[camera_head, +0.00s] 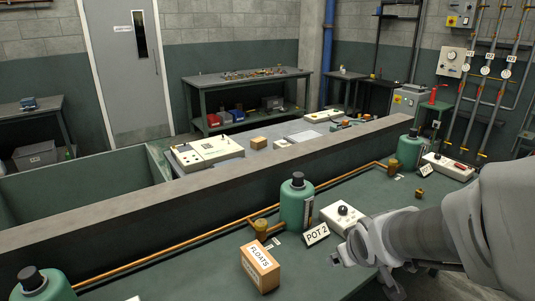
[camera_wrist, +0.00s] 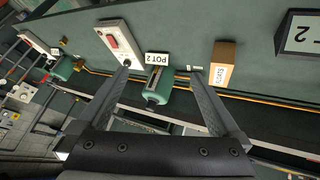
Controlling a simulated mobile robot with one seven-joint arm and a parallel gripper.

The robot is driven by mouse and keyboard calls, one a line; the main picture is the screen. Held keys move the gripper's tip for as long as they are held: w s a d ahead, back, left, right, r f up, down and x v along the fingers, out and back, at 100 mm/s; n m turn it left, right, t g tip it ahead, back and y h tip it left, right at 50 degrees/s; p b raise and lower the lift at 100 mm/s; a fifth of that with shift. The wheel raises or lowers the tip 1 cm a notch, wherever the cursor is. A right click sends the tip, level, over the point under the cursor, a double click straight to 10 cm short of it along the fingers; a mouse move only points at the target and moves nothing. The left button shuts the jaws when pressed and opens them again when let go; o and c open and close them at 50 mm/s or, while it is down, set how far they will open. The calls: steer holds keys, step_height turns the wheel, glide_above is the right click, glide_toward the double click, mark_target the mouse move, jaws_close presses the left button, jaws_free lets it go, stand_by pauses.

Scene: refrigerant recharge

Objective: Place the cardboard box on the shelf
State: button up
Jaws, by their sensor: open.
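The cardboard box (camera_head: 262,270), labelled FLOATS, stands upright on the green bench at the front. It also shows in the wrist view (camera_wrist: 222,65), right of my fingers. My gripper (camera_wrist: 160,72) is open and empty, its fingers spread with the green bottle in view between them. In the head view my arm reaches in from the right and ends above the bench, right of the box and apart from it. A back table has a lower shelf (camera_head: 262,122) holding several items; I cannot tell which shelf is meant.
A green bottle (camera_head: 297,203), a brass valve (camera_head: 262,230), a POT2 sign (camera_head: 317,235) and a white knob box (camera_head: 343,218) stand near the box. A copper pipe (camera_head: 187,247) runs along the raised ledge (camera_head: 130,219). A smaller brown box (camera_head: 258,143) sits beyond it.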

steer(key=w+a+f+n+y, duration=0.3)
steer(key=w+f, duration=0.1)
steer(key=f, duration=0.5)
steer(key=t+y+b, duration=0.4)
steer(key=y+b, duration=0.2)
steer(key=b, duration=0.2)
glide_toward(259, 256)
steer(key=b+x, duration=0.1)
steer(key=x, duration=0.9)
steer(key=shift+f, duration=0.1)
jaws_close()
